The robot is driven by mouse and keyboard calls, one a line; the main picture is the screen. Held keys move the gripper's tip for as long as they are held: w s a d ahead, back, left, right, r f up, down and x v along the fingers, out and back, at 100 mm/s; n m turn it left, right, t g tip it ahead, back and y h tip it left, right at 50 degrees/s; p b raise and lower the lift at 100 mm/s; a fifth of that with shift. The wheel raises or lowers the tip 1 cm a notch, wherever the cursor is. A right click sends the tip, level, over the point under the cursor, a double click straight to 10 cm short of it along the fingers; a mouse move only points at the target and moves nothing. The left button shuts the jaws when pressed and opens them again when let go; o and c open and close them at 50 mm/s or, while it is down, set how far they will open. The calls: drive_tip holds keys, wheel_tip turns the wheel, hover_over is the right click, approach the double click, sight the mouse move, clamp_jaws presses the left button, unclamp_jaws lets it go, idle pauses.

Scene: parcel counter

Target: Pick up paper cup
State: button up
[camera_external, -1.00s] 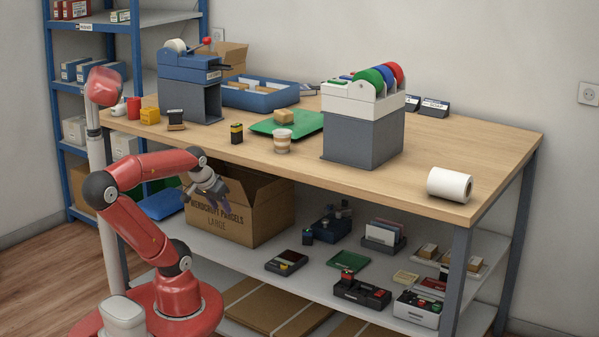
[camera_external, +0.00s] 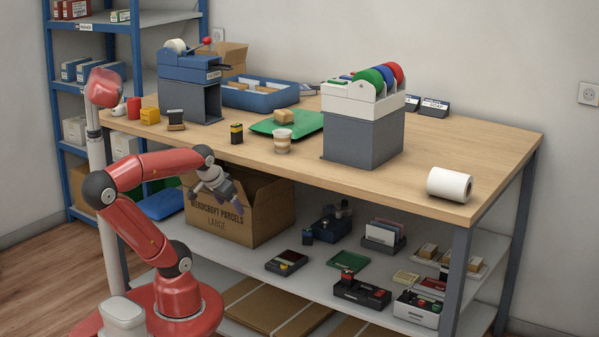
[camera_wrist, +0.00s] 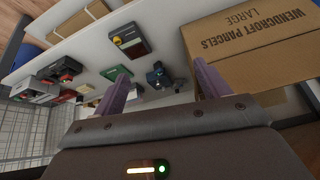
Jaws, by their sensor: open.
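The paper cup (camera_external: 282,141), white with a brown band, stands upright on the wooden table top near its front edge, in front of the green mat. My gripper (camera_external: 222,199) is below the table top, in front of the open cardboard box on the lower shelf, to the left of the cup and lower than it. In the wrist view my gripper (camera_wrist: 160,88) shows two purple-grey fingers held wide apart with nothing between them. The cup does not show in the wrist view.
The cardboard box (camera_external: 239,219) is close to my gripper. A yellow-and-black item (camera_external: 236,133) stands left of the cup. A grey stand with a tape dispenser (camera_external: 362,141) stands right of it. The table's front right (camera_external: 400,186) is largely clear.

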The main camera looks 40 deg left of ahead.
drive_tip(key=s+d+r+m+h+b, duration=0.15)
drive_tip(key=s+d+m, duration=0.45)
drive_tip(key=d, duration=0.6)
drive_tip(key=s+d+r+m+h+b, duration=0.1)
drive_tip(key=s+d+r+m, duration=0.35)
drive_tip(key=d, duration=0.85)
wheel_tip(320, 180, up, 28)
drive_tip(key=f+n+t+p, duration=0.1)
drive_tip(key=n+t+p, duration=0.25)
drive_tip(key=n, duration=0.45)
hover_over(284, 139)
drive_tip(key=s+a, duration=0.1)
drive_tip(key=s, duration=0.1)
drive_tip(key=w+a+r+n+y+p, duration=0.2)
drive_tip(key=w+a+r+n, duration=0.1)
drive_tip(key=a, duration=0.2)
drive_tip(key=d+f+g, duration=0.1)
drive_tip(key=f, duration=0.2)
drive_tip(key=s+d+f+g, duration=0.1)
drive_tip(key=f+g, duration=0.1)
drive_tip(key=d+f+m+g, duration=0.1)
drive_tip(key=d+f, duration=0.1)
drive_tip(key=f, duration=0.1)
drive_tip(key=shift+s+f+g, duration=0.15)
drive_tip(key=shift+f+g, duration=0.15)
drive_tip(key=shift+g, duration=0.05)
drive_tip(key=b+x, duration=0.1)
drive_tip(key=x, duration=0.6)
drive_tip(key=shift+a+f, duration=0.1)
drive_tip(key=shift+f, duration=0.25)
